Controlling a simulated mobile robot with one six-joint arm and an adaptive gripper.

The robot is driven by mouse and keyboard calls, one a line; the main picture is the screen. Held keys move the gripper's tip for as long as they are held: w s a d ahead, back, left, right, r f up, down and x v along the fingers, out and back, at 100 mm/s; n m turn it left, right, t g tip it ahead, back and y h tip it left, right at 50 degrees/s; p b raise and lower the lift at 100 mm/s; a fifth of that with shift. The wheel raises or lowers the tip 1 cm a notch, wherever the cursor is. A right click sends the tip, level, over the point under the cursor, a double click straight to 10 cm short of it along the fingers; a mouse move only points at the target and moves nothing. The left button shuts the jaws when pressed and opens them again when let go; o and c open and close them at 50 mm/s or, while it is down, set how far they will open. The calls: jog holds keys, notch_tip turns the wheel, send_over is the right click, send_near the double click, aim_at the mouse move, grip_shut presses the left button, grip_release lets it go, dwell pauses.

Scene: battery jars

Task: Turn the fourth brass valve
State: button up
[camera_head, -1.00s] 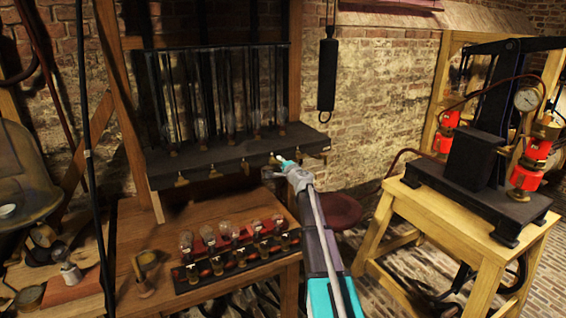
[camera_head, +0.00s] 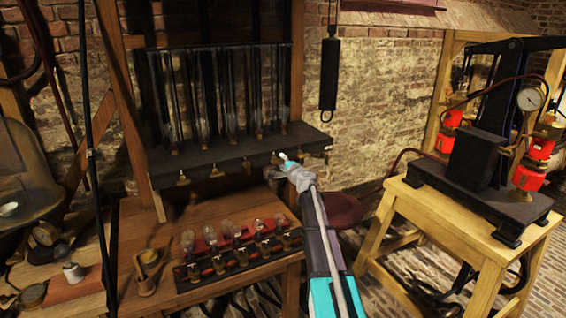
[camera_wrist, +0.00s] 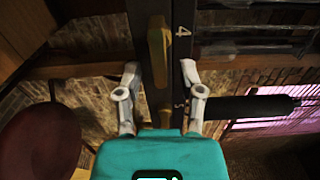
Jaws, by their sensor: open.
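A row of brass valves runs along the front edge of the dark shelf (camera_head: 225,153) in the head view. One brass valve (camera_wrist: 158,52) shows close up in the wrist view, beside a white 4 on the dark edge. A second brass piece (camera_wrist: 165,118) near a mark like a 5 shows low between the fingers, partly hidden by my gripper. In the head view my gripper (camera_head: 287,160) is at the shelf's right part.
Tall glass jars (camera_head: 230,95) stand on the shelf. Below is a wooden bench (camera_head: 170,225) with a row of bulbs (camera_head: 226,228). A dark cylinder (camera_head: 328,75) hangs at the back wall. A pump on a wooden stand (camera_head: 465,205) is at the right.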

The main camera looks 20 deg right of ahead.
jog(key=s, duration=1.1)
jog(key=shift+s+d, duration=0.2)
jog(key=s+a+f+n+g+y, duration=0.2)
jog(key=s+a+f+n+g, duration=0.15)
jog(key=a, duration=0.45)
jog(key=s+a+f+n+g+y, duration=0.2)
jog(key=s+a+f+n, duration=0.15)
jog(key=a, duration=0.35)
jog(key=s+a+f+n+g+y, duration=0.25)
jog(key=a+n, duration=0.25)
jog(key=a, duration=0.3)
jog(key=s+a+f+n+g+h, duration=0.2)
jog(key=s+f+n+g+h, duration=0.1)
jog(key=s, duration=0.7)
jog(key=s+a+f+n+g+h, duration=0.2)
jog(key=s+f+g, duration=0.4)
jog(key=s, duration=0.4)
jog(key=shift+a+n+g+h, duration=0.45)
jog(key=shift+a+h, duration=0.3)
jog(key=shift+h, duration=0.3)
jog(key=shift+d, duration=0.1)
